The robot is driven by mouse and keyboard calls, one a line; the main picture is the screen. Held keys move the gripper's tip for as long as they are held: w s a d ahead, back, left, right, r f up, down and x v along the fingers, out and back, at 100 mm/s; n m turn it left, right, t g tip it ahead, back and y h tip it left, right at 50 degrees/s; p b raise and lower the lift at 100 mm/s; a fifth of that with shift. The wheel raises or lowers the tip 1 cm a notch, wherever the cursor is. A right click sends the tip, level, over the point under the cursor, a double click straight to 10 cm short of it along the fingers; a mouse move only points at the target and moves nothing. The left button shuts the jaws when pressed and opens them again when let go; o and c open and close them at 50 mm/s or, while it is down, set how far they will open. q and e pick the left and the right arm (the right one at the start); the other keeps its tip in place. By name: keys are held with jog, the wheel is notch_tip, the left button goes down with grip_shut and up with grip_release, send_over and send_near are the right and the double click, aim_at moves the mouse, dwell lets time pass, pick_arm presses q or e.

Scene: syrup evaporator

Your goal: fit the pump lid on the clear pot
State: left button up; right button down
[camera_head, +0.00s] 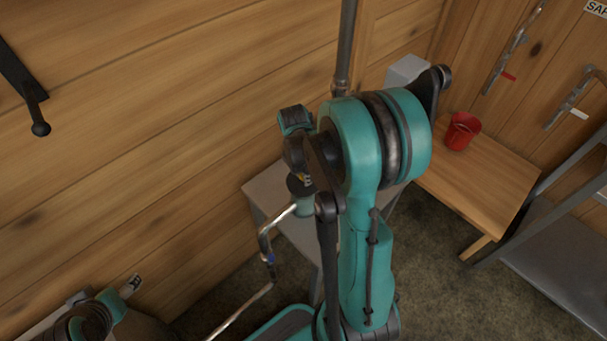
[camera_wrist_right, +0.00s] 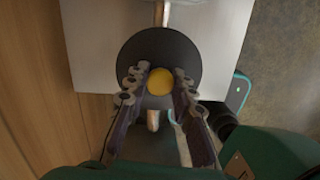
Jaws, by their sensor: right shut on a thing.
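My right gripper (camera_wrist_right: 159,85) is shut, its two fingers on either side of a yellow round knob (camera_wrist_right: 160,81). The knob is in the middle of a dark round disc, which looks like the pump lid (camera_wrist_right: 160,45). In the head view the right gripper (camera_head: 300,183) shows small and partly hidden by my teal arm. A bent silver pipe (camera_head: 264,240) with a blue piece hangs below it; whether it joins the lid I cannot tell. I cannot make out the clear pot in either view. My left gripper is not clearly in view.
A pale grey table (camera_head: 262,187) lies beneath the right gripper against the plank wall; it also fills the back of the wrist view (camera_wrist_right: 95,50). A red mug (camera_head: 462,131) stands on a wooden bench (camera_head: 485,185) to the right. A grey frame (camera_head: 560,250) stands beyond.

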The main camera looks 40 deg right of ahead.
jog(key=c, duration=1.2)
grip_release()
notch_tip(320, 180, up, 12)
jog(key=a, duration=0.1)
jog(key=shift+a, duration=0.2)
